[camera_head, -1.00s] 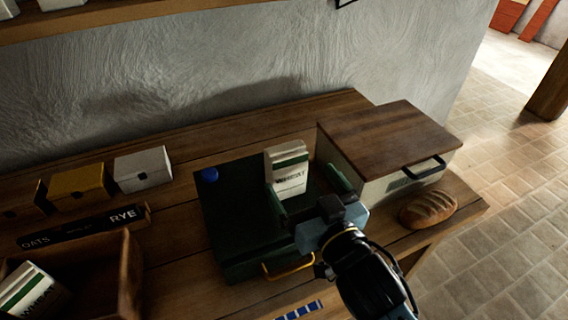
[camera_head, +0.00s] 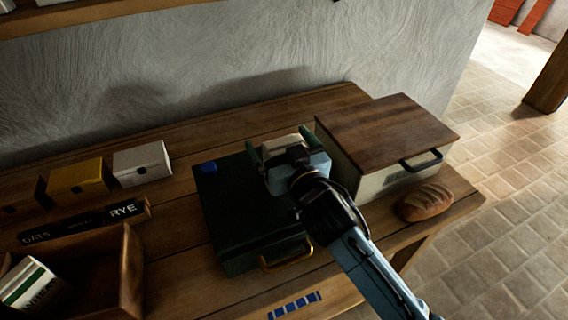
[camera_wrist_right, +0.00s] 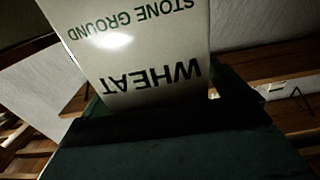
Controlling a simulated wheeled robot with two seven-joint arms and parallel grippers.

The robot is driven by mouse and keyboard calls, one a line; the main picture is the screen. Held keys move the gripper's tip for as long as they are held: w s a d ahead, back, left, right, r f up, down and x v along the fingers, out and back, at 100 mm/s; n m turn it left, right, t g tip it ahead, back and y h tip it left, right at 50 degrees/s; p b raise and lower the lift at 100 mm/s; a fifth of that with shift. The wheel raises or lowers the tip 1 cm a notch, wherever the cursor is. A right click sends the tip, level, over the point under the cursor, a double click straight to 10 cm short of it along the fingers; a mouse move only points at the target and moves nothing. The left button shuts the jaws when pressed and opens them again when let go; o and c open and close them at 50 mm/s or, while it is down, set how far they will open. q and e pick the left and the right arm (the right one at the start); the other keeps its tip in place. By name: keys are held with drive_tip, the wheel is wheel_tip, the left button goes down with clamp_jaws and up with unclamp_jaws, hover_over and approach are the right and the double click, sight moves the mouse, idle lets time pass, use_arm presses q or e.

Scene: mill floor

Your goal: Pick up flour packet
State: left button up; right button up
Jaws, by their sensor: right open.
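The flour packet (camera_head: 282,143), white with a green band, stands on the dark green case (camera_head: 225,205). In the head view my right gripper covers most of it and only its top shows. In the right wrist view the packet (camera_wrist_right: 140,55) fills the upper middle, with "WHEAT" and "STONE GROUND" upside down. My right gripper (camera_head: 281,147) is open, with a green finger on either side of the packet. Contact cannot be told. Another white and green packet (camera_head: 32,285) leans in the wooden crate (camera_head: 130,270) at lower left. My left gripper is not in view.
A wood-topped box (camera_head: 385,130) with a black handle stands close right of the gripper. A bread loaf (camera_head: 425,201) lies at the table's right edge. Yellow (camera_head: 78,180) and white (camera_head: 142,164) boxes stand left, behind the label board (camera_head: 85,222). A shelf (camera_head: 120,18) runs above.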

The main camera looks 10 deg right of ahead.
drive_tip(key=c, duration=1.3)
drive_tip(key=shift+r, duration=0.1)
drive_tip(key=shift+c, duration=0.2)
